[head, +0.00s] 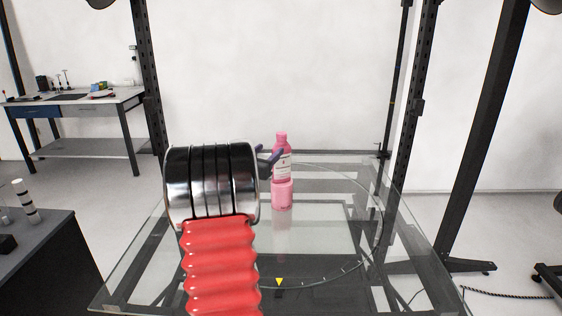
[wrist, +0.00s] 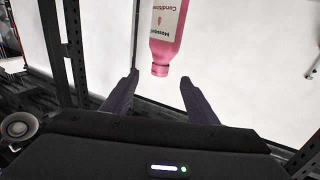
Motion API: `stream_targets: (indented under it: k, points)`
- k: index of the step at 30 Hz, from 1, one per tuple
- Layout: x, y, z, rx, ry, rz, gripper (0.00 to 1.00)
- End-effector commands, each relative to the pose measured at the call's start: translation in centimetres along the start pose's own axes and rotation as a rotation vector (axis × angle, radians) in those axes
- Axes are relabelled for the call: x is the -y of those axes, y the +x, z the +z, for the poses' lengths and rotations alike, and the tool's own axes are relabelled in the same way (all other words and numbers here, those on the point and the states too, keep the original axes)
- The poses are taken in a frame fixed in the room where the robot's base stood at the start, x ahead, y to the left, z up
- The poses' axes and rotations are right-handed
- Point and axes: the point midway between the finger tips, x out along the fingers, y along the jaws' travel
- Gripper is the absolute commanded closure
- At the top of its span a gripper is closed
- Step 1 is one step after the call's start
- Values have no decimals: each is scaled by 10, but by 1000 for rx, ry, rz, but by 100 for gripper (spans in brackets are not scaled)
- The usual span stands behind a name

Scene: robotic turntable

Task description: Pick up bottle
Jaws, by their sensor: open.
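A pink bottle (head: 283,164) with a white label stands upright over the glass turntable in the head view. Its lower end meets a wider pink section (head: 282,195); I cannot tell whether that is a separate stand. The bottle also shows upside down in the wrist view (wrist: 167,30), its cap pointing at the gap between my fingers. My gripper (wrist: 159,80) is open and empty, with dark purple fingers apart. In the head view my gripper (head: 269,161) is at the bottle's left side, partly hidden behind my arm. Contact cannot be told.
The glass table (head: 330,215) carries a marked ring with a yellow triangle (head: 279,282) at its front. Dark uprights (head: 400,85) stand around it. A workbench (head: 75,100) with tools is at the back left, and a dark cabinet (head: 35,250) at the front left.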

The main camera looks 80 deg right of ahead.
Motion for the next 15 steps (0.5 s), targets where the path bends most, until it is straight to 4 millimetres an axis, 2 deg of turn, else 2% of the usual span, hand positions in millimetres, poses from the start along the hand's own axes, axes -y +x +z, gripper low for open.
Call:
stream_targets:
  k: [9, 15]
  points:
    - [0, 46, 0, -1, 1, 1, 47]
    - [0, 66, 1, 0, 0, 0, 47]
